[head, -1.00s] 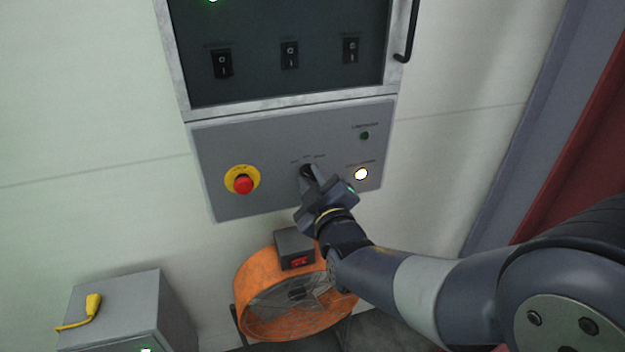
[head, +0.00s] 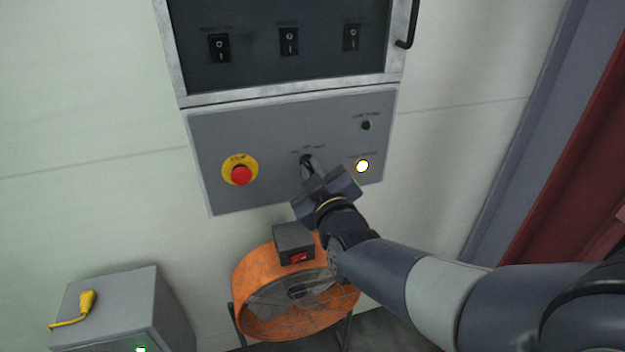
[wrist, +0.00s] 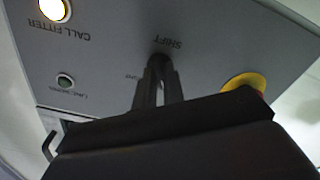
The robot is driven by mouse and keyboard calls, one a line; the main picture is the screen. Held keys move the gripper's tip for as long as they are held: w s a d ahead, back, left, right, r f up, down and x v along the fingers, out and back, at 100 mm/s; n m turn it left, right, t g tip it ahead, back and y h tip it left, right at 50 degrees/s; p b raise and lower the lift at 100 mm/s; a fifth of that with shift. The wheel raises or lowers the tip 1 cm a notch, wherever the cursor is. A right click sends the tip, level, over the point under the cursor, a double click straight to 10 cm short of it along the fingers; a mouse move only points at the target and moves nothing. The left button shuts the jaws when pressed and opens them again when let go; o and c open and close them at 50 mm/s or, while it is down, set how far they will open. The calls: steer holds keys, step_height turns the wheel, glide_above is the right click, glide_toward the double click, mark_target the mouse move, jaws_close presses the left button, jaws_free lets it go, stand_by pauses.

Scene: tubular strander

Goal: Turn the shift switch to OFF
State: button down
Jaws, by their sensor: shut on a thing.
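The shift switch (head: 306,160) is a small dark rotary knob at the middle of the grey control panel (head: 270,125). My gripper (head: 312,168) reaches it from below right and is shut on the knob. In the wrist view the knob (wrist: 160,61) shows upside down under the word SHIFT, with the fingers (wrist: 158,85) closed around it. The fingers hide most of the knob, so which position it points to cannot be told. The position labels above it are too small to read clearly.
A red stop button (head: 241,175) on a yellow ring sits left of the switch. A lit white call fitter button (head: 362,166) is close on the right, with a dark green lamp (head: 366,126) above it. An orange fan (head: 255,280) stands below.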

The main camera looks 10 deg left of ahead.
steer(key=m+b, duration=0.1)
steer(key=b, duration=0.1)
steer(key=m+b, duration=0.2)
steer(key=shift+f, duration=0.3)
steer(key=shift+r+m+b, duration=0.2)
steer(key=shift+m+b, duration=1.3)
steer(key=shift+m, duration=0.3)
steer(key=c, duration=1.5)
jaws_free()
steer(key=v, duration=1)
steer(key=shift+s+p, duration=0.35)
steer(key=shift+p, duration=0.05)
steer(key=shift+d, duration=0.15)
